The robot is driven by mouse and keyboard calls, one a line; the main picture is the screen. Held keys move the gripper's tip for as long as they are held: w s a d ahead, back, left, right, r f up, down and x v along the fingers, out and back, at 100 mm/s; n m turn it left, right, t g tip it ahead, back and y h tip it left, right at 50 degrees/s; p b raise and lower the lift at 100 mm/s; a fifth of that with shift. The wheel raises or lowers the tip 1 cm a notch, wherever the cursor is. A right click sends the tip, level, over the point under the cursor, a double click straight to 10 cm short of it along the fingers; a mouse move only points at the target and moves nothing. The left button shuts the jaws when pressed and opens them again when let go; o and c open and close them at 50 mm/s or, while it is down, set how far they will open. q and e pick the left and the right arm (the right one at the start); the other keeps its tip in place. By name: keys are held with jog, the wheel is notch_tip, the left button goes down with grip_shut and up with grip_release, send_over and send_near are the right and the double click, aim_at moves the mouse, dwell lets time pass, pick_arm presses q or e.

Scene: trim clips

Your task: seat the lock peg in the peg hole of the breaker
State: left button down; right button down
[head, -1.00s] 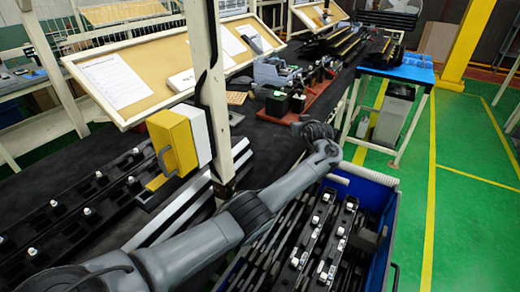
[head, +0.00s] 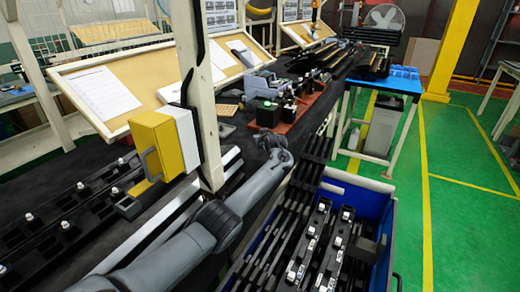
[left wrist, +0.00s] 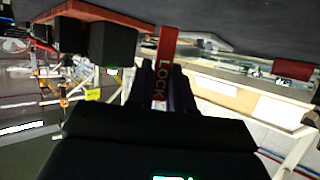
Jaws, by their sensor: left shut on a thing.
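In the left wrist view, my left gripper (left wrist: 163,88) is shut on a red strip lettered LOCK (left wrist: 166,60), taken as the lock peg's tag. The peg itself cannot be made out. In the head view my left arm reaches from the lower left to the bench edge, with its wrist end (head: 275,148) in front of the red board (head: 285,126). Its fingertips cannot be made out there. Black and grey devices (head: 268,112) stand on the board; which is the breaker, and where its peg hole is, I cannot tell. My right gripper is not in view.
A blue crate (head: 365,190) of black trim parts stands at lower right. A white post (head: 205,110) with a yellow box (head: 158,145) rises left of my arm. A blue-topped table (head: 390,82) stands beyond. In the left wrist view, black blocks (left wrist: 113,42) sit close beside the strip.

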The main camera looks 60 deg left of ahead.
pick_arm(q)
jog(key=shift+f+b, duration=0.75)
jog(key=shift+f, duration=1.3)
jog(key=c, duration=1)
grip_release()
jog(key=shift+f, duration=0.1)
